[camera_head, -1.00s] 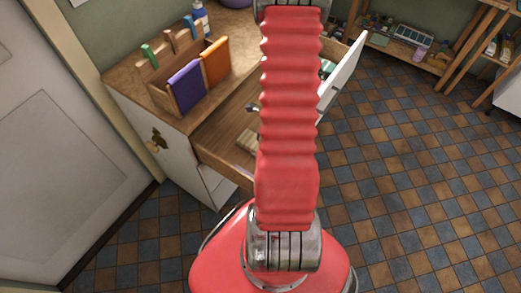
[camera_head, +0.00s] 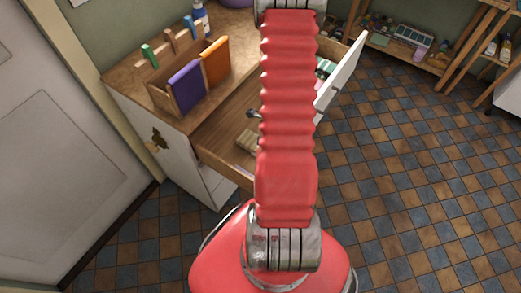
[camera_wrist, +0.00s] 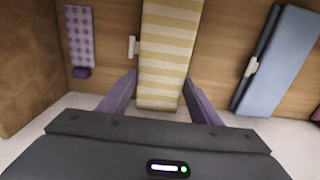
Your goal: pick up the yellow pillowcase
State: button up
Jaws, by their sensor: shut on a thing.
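The yellow pillowcase (camera_wrist: 168,55) is a folded cloth with yellow and white stripes, upright in the middle of the wrist view. My gripper (camera_wrist: 159,84) has its two purple fingers at either side of the pillowcase, near its lower part, and is shut on it. In the head view my red arm covers the middle of the picture and hides the gripper. I cannot tell the pillowcase there for certain.
In the wrist view a purple checked cloth (camera_wrist: 80,35) is at left and a blue-grey folded one (camera_wrist: 277,62) at right. In the head view an open wooden drawer (camera_head: 222,165) stands below a cabinet top bearing a wooden holder (camera_head: 160,99). Tiled floor at right is clear.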

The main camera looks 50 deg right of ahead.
dwell(0.3)
jog(key=shift+r, duration=7.5)
